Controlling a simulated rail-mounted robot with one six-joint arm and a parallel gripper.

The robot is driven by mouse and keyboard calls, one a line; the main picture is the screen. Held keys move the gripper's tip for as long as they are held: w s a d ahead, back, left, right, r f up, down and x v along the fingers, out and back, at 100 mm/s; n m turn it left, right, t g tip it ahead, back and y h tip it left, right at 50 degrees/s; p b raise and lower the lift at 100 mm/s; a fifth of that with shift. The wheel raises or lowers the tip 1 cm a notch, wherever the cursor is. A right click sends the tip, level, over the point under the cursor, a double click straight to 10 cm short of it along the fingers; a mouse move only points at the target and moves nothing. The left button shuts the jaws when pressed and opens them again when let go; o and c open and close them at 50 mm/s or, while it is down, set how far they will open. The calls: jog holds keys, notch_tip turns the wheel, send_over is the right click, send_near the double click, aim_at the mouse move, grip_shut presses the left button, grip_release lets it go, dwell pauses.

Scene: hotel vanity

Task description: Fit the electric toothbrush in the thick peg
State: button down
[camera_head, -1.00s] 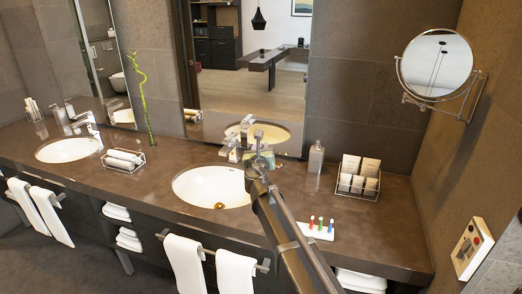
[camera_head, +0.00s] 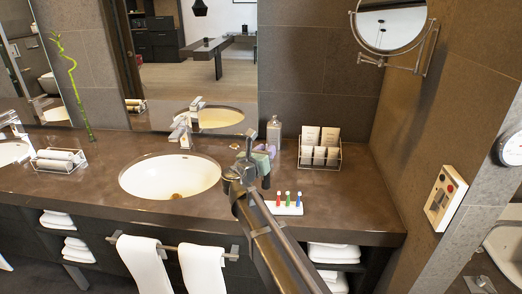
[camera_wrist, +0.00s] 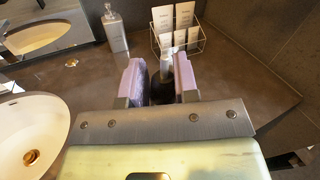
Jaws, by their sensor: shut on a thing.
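My gripper (camera_head: 264,158) is above the counter, right of the sink, with lilac finger pads. In the wrist view my gripper (camera_wrist: 160,82) is shut on a dark, upright thing (camera_wrist: 159,90), which I take to be the electric toothbrush. Most of it is hidden between the pads. A white base (camera_head: 290,210) with small red, green and blue upright pieces stands on the counter just right of and nearer than my gripper in the head view. I cannot tell which part is the thick peg. The base does not show in the wrist view.
A wire rack of cards (camera_head: 320,152) and a soap bottle (camera_head: 274,133) stand behind, near the wall. The sink (camera_head: 168,176) and its tap (camera_head: 182,128) are to the left. The counter (camera_head: 355,190) is clear to the right.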

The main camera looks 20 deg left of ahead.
jog(key=shift+f+b, duration=3.3)
jog(key=shift+f, duration=0.05)
jog(key=shift+f+b, duration=1.1)
jog(key=c, duration=0.8)
grip_release()
jog(key=s, duration=0.3)
jog(key=s+a, duration=0.1)
jog(key=s, duration=0.3)
jog(key=s+a, duration=0.1)
jog(key=s, duration=0.2)
jog(key=shift+s, duration=0.3)
